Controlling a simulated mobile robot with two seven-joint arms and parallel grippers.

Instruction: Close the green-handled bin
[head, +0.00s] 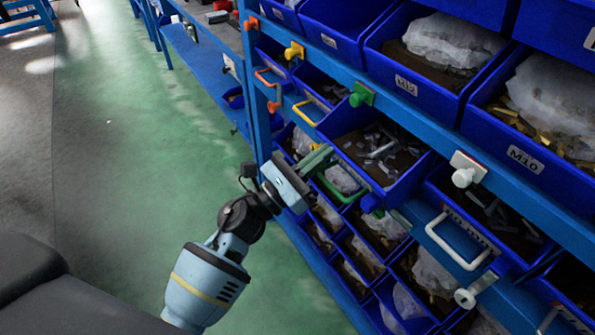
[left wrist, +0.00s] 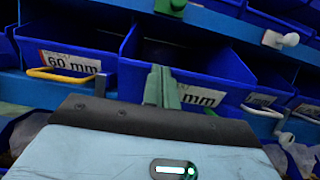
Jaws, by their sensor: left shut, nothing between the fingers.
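The green-handled bin (head: 408,178) is a blue bin with loose metal parts inside. In the head view it sticks out of the rack past its neighbours. Its green handle (head: 338,190) shows below my left gripper. My left gripper (head: 319,158) is shut and empty, with its fingertips at the bin's front; I cannot tell whether they touch it. In the left wrist view the shut fingers (left wrist: 163,86) stand before the bin's front (left wrist: 222,82) and cover part of its "mm" label. The handle is mostly hidden there. My right gripper is out of view.
A yellow-handled bin (left wrist: 65,72) is on the left and a white-handled bin (head: 458,240) on the right. A green knob (head: 361,95) is on the rail above. Large bins such as M10 (head: 528,160) stand higher. The green floor (head: 150,140) left of the rack is clear.

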